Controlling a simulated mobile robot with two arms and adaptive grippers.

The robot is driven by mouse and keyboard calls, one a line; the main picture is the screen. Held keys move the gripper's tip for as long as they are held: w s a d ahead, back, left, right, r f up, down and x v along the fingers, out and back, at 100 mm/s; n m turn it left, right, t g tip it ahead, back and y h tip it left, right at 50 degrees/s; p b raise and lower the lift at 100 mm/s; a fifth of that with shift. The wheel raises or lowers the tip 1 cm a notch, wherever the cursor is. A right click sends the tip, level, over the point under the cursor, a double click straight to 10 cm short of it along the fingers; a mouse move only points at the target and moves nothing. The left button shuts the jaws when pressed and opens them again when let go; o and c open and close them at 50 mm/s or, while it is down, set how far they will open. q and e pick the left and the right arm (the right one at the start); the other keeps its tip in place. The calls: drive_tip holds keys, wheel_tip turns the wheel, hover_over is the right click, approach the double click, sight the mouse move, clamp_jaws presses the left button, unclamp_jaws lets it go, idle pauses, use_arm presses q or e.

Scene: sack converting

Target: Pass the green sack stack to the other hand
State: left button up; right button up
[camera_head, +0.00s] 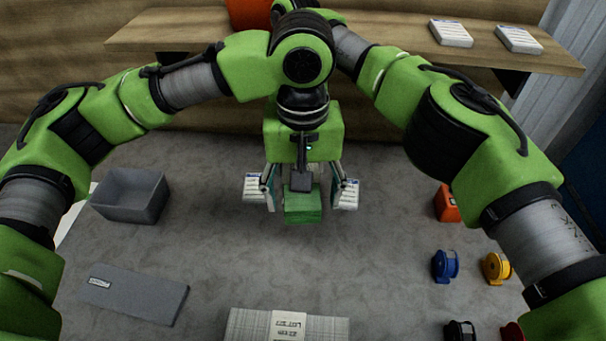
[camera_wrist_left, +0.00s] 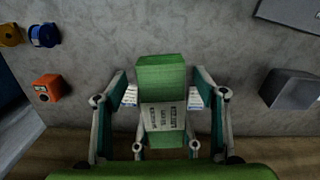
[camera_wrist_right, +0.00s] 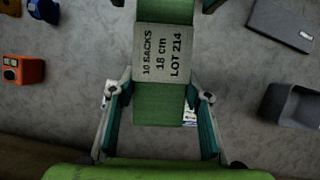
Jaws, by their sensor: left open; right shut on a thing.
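The green sack stack (camera_head: 303,210) has a pale paper band reading "10 SACKS 18 cm LOT 214". It is at the middle of the head view, and its band shows in the left wrist view (camera_wrist_left: 163,116) and the right wrist view (camera_wrist_right: 164,55). My left gripper (camera_head: 304,196) is open, its fingers apart on either side of the stack with gaps visible. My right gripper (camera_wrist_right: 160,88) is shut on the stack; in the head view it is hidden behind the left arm. The stack's far end is cut off in the right wrist view.
White labelled packs (camera_head: 255,188) (camera_head: 346,195) lie either side of the stack. A grey bin (camera_head: 130,203) and grey panel (camera_head: 133,293) are left. An orange device (camera_head: 447,204), blue spool (camera_head: 445,266) and yellow spool (camera_head: 496,268) are right. A banded pale stack (camera_head: 248,325) is in front.

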use_arm(q)
drive_tip(key=shift+f, duration=0.65)
drive_tip(key=c, duration=1.4)
use_arm(e)
drive_tip(key=o, duration=1.4)
